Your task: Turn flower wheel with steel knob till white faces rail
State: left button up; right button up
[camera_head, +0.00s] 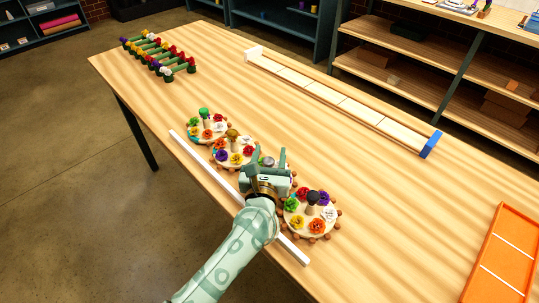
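Several flower wheels stand in a row on the table. The wheel with the steel knob is mostly hidden behind my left gripper (266,157). Its grey steel knob (268,161) shows between the two fingers, which stand apart. I cannot tell whether either finger touches the knob. The flowers on this wheel are hidden, so I cannot tell where its white one points. The white rail (200,164) runs along the near left side of the row, partly covered by my arm. My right gripper is out of view.
The green-knob wheel (204,134) and brass-knob wheel (235,162) are up-left; the black-knob wheel (299,232) is close right. A flower rack (160,57), a long white tray (340,101) and an orange tray (504,262) lie farther off. The table's middle is clear.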

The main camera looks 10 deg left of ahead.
pick_arm(q)
jog(key=c, duration=0.9)
jog(key=shift+h, duration=0.3)
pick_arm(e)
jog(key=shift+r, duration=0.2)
